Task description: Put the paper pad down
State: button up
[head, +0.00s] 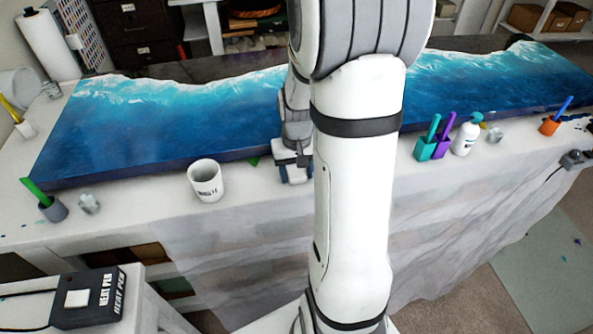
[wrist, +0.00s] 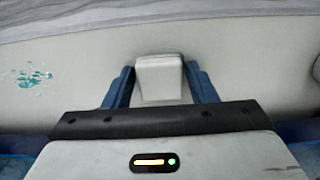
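In the wrist view, a small pale grey-white block, which I take for the paper pad (wrist: 160,78), sits between the two blue fingers of my gripper (wrist: 160,92). The fingers lie against its left and right sides.
A blue resin slab (head: 170,120) fills most of the table behind my gripper. A white mug (head: 205,181) stands to the left. Teal and purple pen holders (head: 433,147) and a white bottle (head: 466,136) stand to the right. Teal stains (wrist: 35,79) mark the covering.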

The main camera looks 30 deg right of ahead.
aim_at(297, 172)
jog(key=shift+o, duration=1)
notch_tip(297, 172, up, 11)
jog(key=s+a+r+n+t, duration=0.2)
jog(key=s+a+r+n, duration=0.1)
jog(key=s+a, duration=0.9)
jog(key=shift+r+t, duration=0.3)
jog(key=shift+t, duration=0.1)
jog(key=shift+s+a, duration=0.1)
